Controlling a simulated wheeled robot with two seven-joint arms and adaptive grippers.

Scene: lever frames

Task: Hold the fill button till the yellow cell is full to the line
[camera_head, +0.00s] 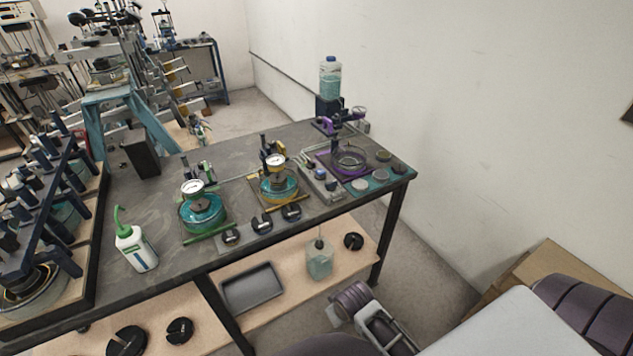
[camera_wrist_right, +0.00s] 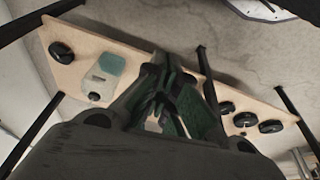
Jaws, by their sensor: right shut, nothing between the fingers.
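The yellow cell (camera_head: 278,187) is a round clear dish of teal liquid on a yellow-trimmed base, with a dial gauge (camera_head: 275,161) on top. Its fill line is too small to make out. A grey control box (camera_head: 322,183) with small knobs and buttons stands just right of it; I cannot tell which is the fill button. My right gripper (camera_wrist_right: 165,88) is shut and empty in the right wrist view, in front of the table's lower shelf (camera_wrist_right: 150,50) and away from the cell. My left gripper is not in view.
A green-trimmed cell (camera_head: 203,211) stands left and a purple one (camera_head: 350,159) right. Black weights (camera_head: 262,223) lie at the table's front edge. A white squeeze bottle (camera_head: 135,248) stands at left.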

